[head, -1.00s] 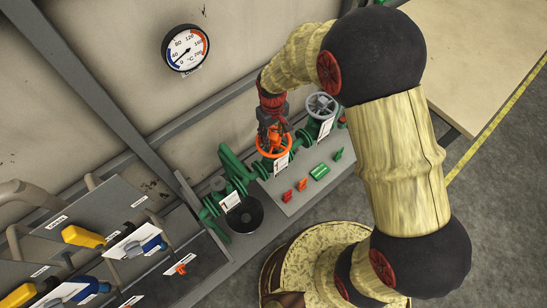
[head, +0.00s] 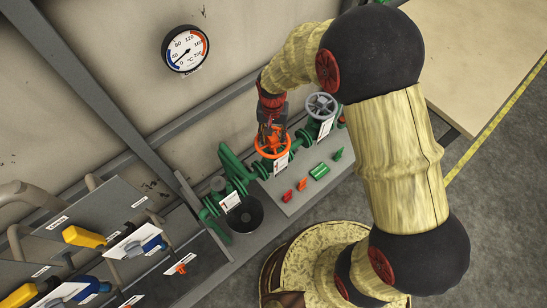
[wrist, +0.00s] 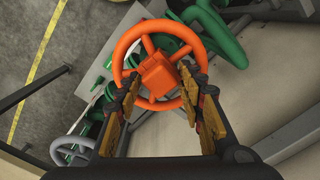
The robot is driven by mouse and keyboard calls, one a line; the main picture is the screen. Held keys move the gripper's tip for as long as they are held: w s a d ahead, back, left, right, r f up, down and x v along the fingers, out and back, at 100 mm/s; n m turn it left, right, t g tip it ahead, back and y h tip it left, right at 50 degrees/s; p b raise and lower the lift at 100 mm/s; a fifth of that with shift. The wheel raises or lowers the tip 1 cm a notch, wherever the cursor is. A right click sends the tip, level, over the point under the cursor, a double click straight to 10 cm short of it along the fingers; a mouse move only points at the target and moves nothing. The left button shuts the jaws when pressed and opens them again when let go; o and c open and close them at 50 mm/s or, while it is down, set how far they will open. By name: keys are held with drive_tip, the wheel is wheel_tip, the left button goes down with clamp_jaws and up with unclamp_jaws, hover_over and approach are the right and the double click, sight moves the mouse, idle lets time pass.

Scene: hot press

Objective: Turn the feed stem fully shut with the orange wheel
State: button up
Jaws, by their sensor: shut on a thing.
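The orange wheel (head: 273,147) sits on the green pipework in the head view, below the end of my arm. In the wrist view the orange wheel (wrist: 119,55) shows as a ring with spokes and a square hub. My gripper (wrist: 159,74) reaches over the near part of the rim, with one finger on each side of the hub, shut on the wheel. In the head view my gripper (head: 270,134) points down onto the wheel and partly covers it. The feed stem under the wheel is hidden, so its position cannot be told.
A grey wheel (head: 321,105) stands right behind the orange one. A dial gauge (head: 185,49) hangs on the wall. Small red and green pieces (head: 319,171) lie in front.

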drive_tip(key=m, duration=0.6)
drive_tip(key=shift+s+f, duration=0.2)
drive_tip(key=shift+s, duration=0.15)
drive_tip(key=m, duration=0.6)
drive_tip(key=shift+m, duration=0.4)
drive_tip(key=m, duration=0.9)
